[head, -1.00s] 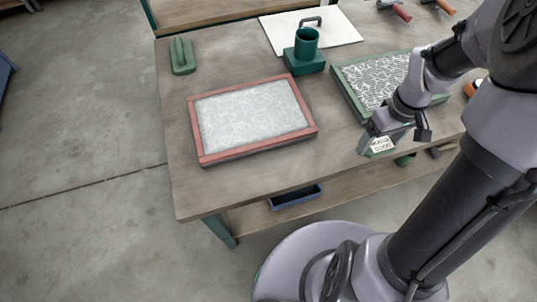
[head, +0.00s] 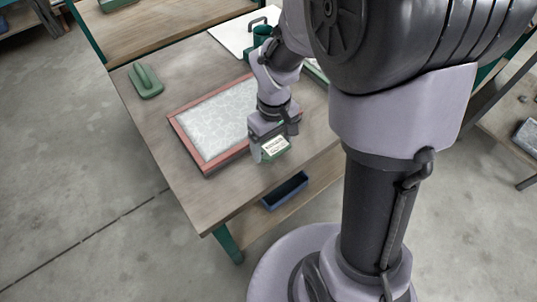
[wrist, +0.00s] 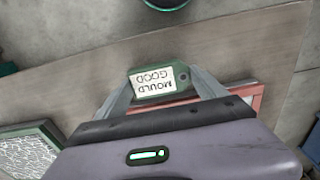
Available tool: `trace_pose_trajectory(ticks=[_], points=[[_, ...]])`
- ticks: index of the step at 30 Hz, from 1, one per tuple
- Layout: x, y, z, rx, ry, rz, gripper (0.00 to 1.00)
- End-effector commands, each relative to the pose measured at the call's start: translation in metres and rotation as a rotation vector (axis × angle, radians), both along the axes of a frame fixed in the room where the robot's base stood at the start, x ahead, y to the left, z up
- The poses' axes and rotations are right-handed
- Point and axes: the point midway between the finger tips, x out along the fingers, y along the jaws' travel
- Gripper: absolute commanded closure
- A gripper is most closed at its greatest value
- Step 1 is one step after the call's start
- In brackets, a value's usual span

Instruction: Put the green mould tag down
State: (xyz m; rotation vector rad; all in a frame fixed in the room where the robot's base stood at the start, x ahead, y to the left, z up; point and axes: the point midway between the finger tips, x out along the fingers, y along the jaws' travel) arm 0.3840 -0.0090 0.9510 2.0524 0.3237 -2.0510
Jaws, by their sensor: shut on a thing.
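The green mould tag (head: 276,149) has a white label, which reads "MOULD GOOD" in the wrist view (wrist: 155,81). My gripper (head: 265,150) is shut on it and holds it near the front right corner of the red-framed mould (head: 209,171). In the wrist view my gripper's fingers (wrist: 160,86) stand at both sides of the tag. I cannot tell how high the tag is above the worktable (head: 166,155). Part of the red mould is hidden behind my arm; a piece of its red frame also shows in the wrist view (wrist: 258,97).
A green float (head: 146,82) lies at the table's back left. A green pot (head: 262,35) and a white sheet (head: 230,35) are at the back. A green-framed mould (wrist: 52,132) shows in the wrist view. A blue bin (head: 285,191) sits on the lower shelf. The table's front left is clear.

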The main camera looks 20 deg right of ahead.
Motion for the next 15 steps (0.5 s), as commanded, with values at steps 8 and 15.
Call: trace_pose_trajectory(ticks=[8, 15], points=[[0.0, 0.01, -0.039, 0.0, 0.001, -0.001, 0.57], [0.0, 0.01, -0.036, 0.0, 0.0, -0.001, 0.57]])
